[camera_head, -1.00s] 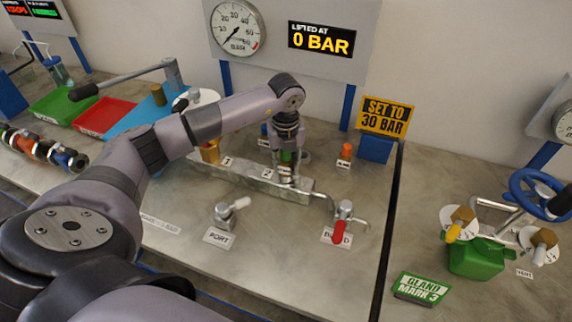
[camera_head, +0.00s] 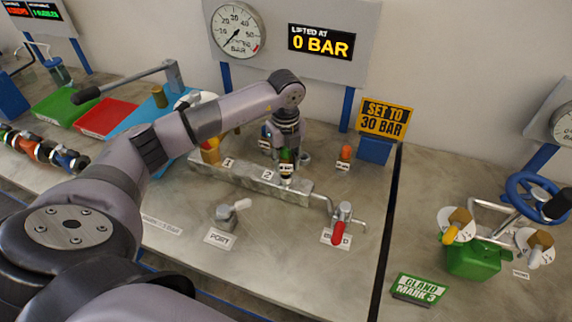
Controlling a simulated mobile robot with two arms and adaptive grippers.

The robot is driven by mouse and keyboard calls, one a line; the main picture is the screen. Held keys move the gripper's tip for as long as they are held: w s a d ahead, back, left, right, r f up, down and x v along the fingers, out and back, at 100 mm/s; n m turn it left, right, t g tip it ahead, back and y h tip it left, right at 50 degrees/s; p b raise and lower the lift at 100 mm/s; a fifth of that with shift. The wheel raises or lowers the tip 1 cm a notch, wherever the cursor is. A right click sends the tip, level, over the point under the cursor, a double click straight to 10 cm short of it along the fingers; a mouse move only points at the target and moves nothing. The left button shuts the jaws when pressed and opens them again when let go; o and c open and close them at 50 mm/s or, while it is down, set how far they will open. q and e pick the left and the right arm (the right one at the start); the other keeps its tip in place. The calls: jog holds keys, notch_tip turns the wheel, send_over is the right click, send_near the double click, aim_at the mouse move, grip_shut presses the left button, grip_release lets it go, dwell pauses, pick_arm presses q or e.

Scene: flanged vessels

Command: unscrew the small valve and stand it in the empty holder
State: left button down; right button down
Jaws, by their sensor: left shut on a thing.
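My left gripper (camera_head: 287,150) points down over the metal manifold block (camera_head: 240,178) at the centre of the bench. It is shut on a small valve with a green part (camera_head: 286,156). The valve's pale and dark lower end shows just above the block's right part; I cannot tell whether it still touches. Much of the valve is hidden by the fingers. An orange-topped piece (camera_head: 346,152) stands on the right behind the block, and a blue-topped piece (camera_head: 264,132) stands behind it on the left. A grey round shape beside my gripper may be a holder, partly hidden. My right gripper is not in view.
A port fitting (camera_head: 226,215) and a red-handled valve (camera_head: 339,230) stand in front of the block. A gauge panel (camera_head: 238,32) is behind. The front middle of the bench is clear.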

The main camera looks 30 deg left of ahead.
pick_arm(q)
jog(key=shift+r, duration=0.3)
jog(key=shift+r+p, duration=1.5)
jog(key=shift+r, duration=0.55)
